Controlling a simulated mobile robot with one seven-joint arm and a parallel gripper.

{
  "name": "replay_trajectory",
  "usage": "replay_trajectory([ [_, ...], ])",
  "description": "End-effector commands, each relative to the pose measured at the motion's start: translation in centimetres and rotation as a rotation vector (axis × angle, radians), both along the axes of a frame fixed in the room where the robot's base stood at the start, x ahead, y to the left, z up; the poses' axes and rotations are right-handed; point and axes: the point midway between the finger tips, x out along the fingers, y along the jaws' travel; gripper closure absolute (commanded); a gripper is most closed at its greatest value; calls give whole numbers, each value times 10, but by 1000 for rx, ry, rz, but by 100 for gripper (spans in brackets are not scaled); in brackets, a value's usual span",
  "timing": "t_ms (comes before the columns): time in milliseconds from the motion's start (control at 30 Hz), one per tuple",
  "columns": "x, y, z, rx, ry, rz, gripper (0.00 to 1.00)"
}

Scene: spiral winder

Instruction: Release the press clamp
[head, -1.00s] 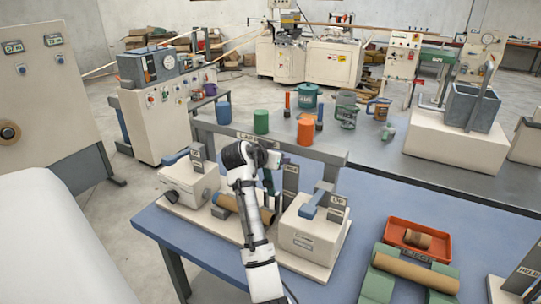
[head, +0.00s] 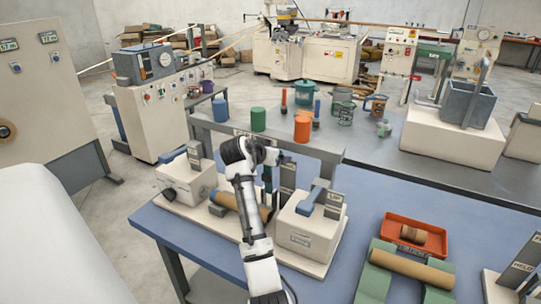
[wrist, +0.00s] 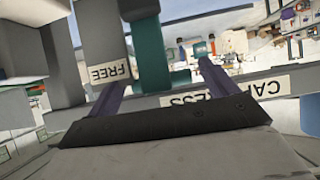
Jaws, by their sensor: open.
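The press (head: 320,154) is a grey frame with a labelled crossbeam, standing over a cream base with two cream blocks. A brown tube (head: 228,201) lies between the blocks. A dark green upright bar (head: 267,179), possibly the clamp handle, stands under the crossbeam beside a grey upright plate (head: 288,178). In the wrist view the green bar (wrist: 150,52) shows between my fingers, next to a grey plate marked FREE (wrist: 110,72), upside down. My gripper (wrist: 165,75) is open, with its two purple fingers apart. I cannot tell whether either finger touches the bar. My arm hides part of the press.
The right block carries a blue lever (head: 311,200). On the blue table to the right are an orange tray (head: 391,239) and a green cradle (head: 377,283) with a brown tube. Behind the press, a grey table holds several coloured cans and tools.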

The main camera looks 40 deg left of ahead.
Motion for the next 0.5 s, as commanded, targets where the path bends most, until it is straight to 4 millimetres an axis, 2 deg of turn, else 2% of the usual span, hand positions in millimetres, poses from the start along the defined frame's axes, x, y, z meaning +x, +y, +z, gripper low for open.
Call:
replay_trajectory([
  [133,-6,-1,4,3,-3,1,15],
  [233,-19,-4,10,3,-4,3,15],
  [500,-70,-16,42,6,-4,2,15],
])
